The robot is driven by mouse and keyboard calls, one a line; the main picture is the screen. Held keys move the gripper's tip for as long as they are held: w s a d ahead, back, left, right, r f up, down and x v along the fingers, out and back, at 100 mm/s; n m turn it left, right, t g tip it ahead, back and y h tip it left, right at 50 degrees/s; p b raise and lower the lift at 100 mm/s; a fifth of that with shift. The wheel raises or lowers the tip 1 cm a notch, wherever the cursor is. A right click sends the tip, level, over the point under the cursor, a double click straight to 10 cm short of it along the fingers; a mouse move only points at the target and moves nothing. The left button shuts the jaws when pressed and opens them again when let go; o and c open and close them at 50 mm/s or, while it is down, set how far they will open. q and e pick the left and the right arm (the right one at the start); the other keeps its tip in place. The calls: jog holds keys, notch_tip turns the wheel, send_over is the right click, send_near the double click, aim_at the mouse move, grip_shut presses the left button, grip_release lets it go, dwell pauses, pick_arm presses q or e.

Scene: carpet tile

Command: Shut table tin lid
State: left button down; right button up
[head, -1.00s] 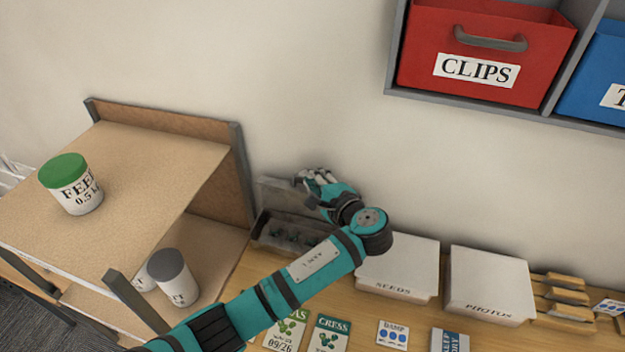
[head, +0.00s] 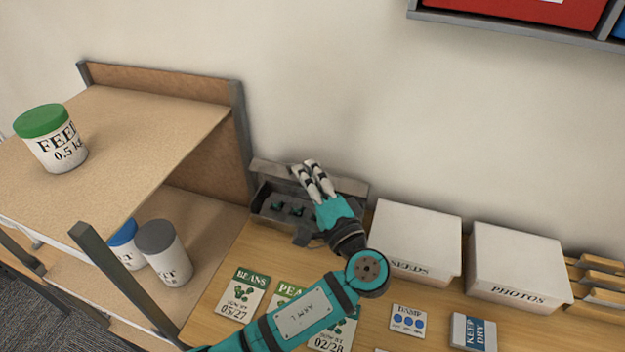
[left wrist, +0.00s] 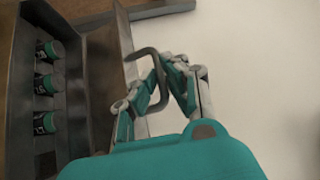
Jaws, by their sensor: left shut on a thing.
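The grey tin (head: 262,207) stands on the wooden table against the wall, with small dark green-topped things inside. Its lid (head: 350,186) stands raised along the back edge, so the tin is open. My left gripper (head: 312,172) is at the lid, its fingers pointing up in front of it and hiding part of it. In the left wrist view the gripper (left wrist: 155,82) is shut around a dark curved handle (left wrist: 146,52) on the lid (left wrist: 106,70). The open tin (left wrist: 78,110) shows at the left there. My right gripper is out of view.
White SEEDS (head: 415,235) and PHOTOS (head: 520,262) boxes stand right of the tin. Seed packets (head: 240,292) lie in front. A wooden shelf unit (head: 120,110) with tubs stands left. A wall shelf (head: 510,28) hangs above right.

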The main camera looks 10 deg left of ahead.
pick_arm(q)
jog(key=shift+s+a+f+n+b, duration=0.15)
jog(key=shift+s+f+n+b, duration=0.2)
jog(key=shift+b, duration=0.15)
jog(key=shift+r, duration=0.1)
jog(key=c, duration=1.7)
grip_release()
jog(key=shift+a, duration=0.1)
jog(key=v, duration=1.2)
jog(key=shift+w+f, duration=0.1)
jog(key=shift+f, duration=0.15)
